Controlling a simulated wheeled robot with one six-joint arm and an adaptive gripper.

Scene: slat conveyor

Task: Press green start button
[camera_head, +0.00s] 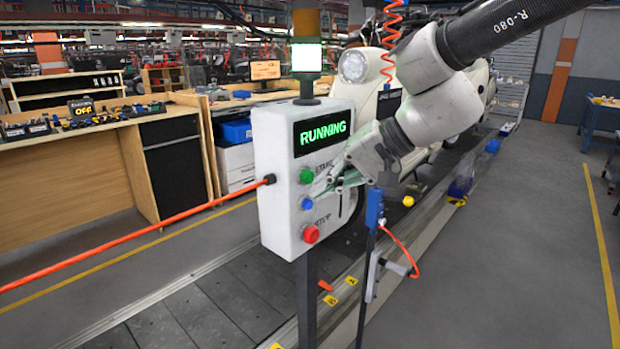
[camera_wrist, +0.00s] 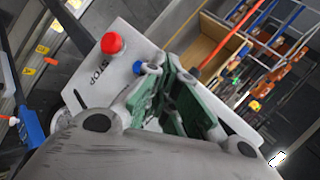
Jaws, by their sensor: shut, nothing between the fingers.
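The white control box (camera_head: 280,215) stands on a post, and its display (camera_head: 322,132) reads "RUNNING" in green. The green start button (camera_head: 306,176) is on the box's face below the display. A blue button (camera_head: 306,203) and the red stop button (camera_head: 311,234) sit below it. My gripper (camera_head: 320,190) is shut and empty, its tips in front of the box face close to the green and blue buttons; I cannot tell whether they touch. In the wrist view the red button and the blue button (camera_wrist: 138,68) show, while the fingers (camera_wrist: 168,75) hide the green one.
A lit lamp (camera_head: 306,57) tops the box. A red cable (camera_head: 130,243) runs left from it. A white vehicle (camera_head: 365,75) stands behind on the slat conveyor (camera_head: 215,300). A blue tool (camera_head: 374,207) on a stand is right of the box. Open floor lies at right.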

